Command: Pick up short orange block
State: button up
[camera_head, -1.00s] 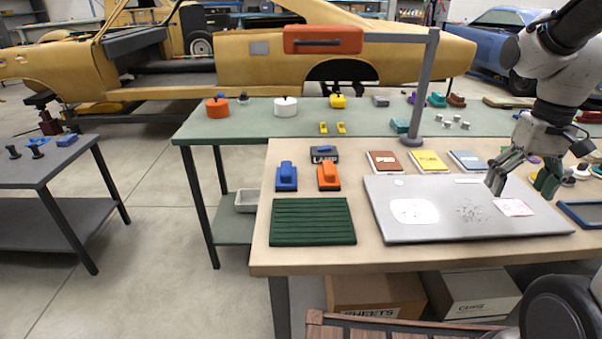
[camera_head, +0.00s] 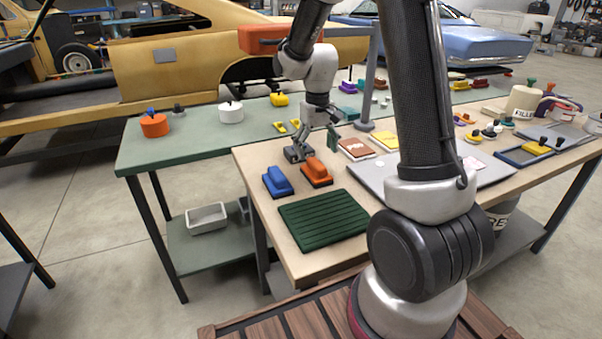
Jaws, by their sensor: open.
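The short orange block (camera_head: 315,169) is an orange block with a raised top on a dark base. It sits near the left end of the beige workbench (camera_head: 285,237), just right of a similar blue block (camera_head: 277,181). My gripper (camera_head: 312,152) points down above and just behind the orange block, with its fingers apart and nothing seen between them. The orange block appears free of the fingers, though their exact height above the bench is hard to tell.
A green ribbed mat (camera_head: 323,220) lies in front of the blocks. A dark box (camera_head: 297,154) sits behind them, close to the left finger. A grey lamp post (camera_head: 371,85) stands behind right. Red and yellow booklets (camera_head: 356,149) lie to the right.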

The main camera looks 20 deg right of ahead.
aim_at(317, 163)
notch_tip(317, 163, down, 7)
jog(key=shift+s+d+f, duration=0.1)
jog(key=shift+s, duration=0.05)
